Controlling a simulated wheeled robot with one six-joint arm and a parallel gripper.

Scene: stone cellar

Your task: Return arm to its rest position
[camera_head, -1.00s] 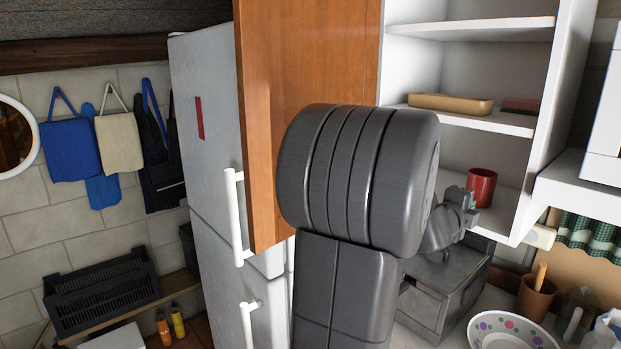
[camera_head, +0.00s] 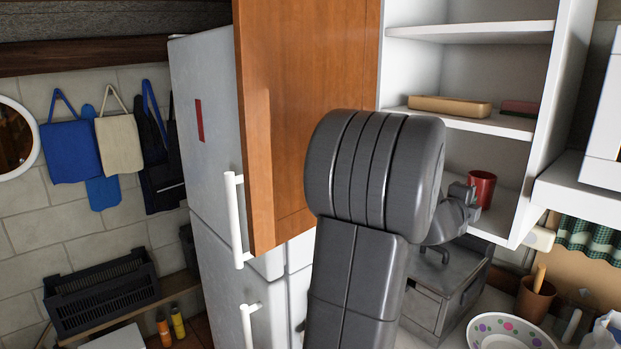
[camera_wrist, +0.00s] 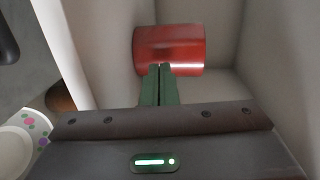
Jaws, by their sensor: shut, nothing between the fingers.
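My gripper shows in the wrist view (camera_wrist: 159,70) with its two green fingers shut together and nothing between them. A red cup (camera_wrist: 170,48) lies just beyond the fingertips in that view; I cannot tell whether they touch it. In the head view the red cup (camera_head: 481,188) stands upright on the lowest shelf of the open white cupboard (camera_head: 545,130). My dark grey arm fills the middle of the head view, its wrist reaching to the cup's left side. The fingers themselves are hidden in the head view.
The open wooden cupboard door (camera_head: 300,120) stands left of my arm, beside the white fridge (camera_head: 205,130). A tan box (camera_head: 450,106) lies on the middle shelf. Below are a grey metal box (camera_head: 440,285), a spotted bowl (camera_head: 510,330) and a brown pot (camera_head: 534,300).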

